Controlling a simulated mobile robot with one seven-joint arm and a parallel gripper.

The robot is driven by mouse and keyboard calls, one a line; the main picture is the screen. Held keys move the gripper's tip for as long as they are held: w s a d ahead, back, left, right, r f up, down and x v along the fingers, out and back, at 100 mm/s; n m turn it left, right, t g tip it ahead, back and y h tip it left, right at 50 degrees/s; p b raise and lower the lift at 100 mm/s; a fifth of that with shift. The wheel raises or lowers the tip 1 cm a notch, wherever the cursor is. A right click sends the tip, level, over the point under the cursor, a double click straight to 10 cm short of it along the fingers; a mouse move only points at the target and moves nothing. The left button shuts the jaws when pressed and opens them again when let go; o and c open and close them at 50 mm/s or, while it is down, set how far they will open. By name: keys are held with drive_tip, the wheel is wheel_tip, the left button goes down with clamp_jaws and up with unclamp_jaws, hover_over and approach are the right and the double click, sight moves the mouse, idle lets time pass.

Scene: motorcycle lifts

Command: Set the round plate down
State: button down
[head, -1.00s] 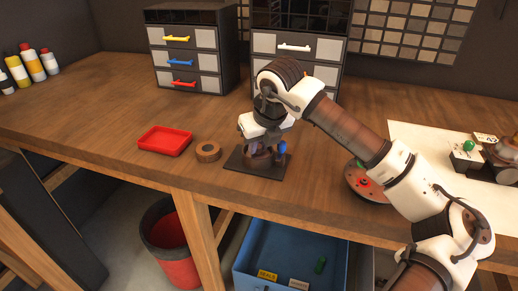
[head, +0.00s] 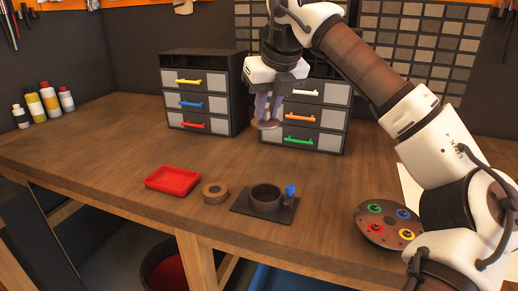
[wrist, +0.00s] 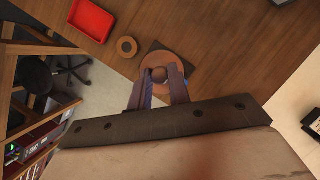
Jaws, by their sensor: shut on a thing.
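My gripper (head: 268,108) is shut on the round plate (head: 264,125), a brown disc held in the air in front of the drawer cabinets. In the wrist view, the fingers (wrist: 160,88) close on a knob at the middle of the plate (wrist: 160,57). Below, on the workbench (head: 130,150), a dark square base (head: 248,211) carries an open dark round cup (head: 265,201) with a small blue piece (head: 290,191) at its right. In the wrist view the plate hides much of this base (wrist: 153,45).
A red tray (head: 172,183) and a wooden ring (head: 215,194) lie left of the base. A dark disc with coloured knobs (head: 362,226) lies right, near my arm. Drawer cabinets (head: 200,60) stand behind; bottles (head: 50,102) stand far left. The bench's left middle is clear.

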drive_tip(key=w+a+p, duration=0.1)
drive_tip(key=w+a, duration=0.2)
drive_tip(key=w, duration=0.4)
drive_tip(key=w+a, duration=0.2)
drive_tip(key=w, duration=0.5)
drive_tip(key=f, duration=2)
drive_tip(key=shift+w+f+p, duration=0.4)
drive_tip(key=c, duration=1.8)
unclamp_jaws()
drive_tip(key=shift+f, duration=0.15)
drive_tip(key=o, duration=0.5)
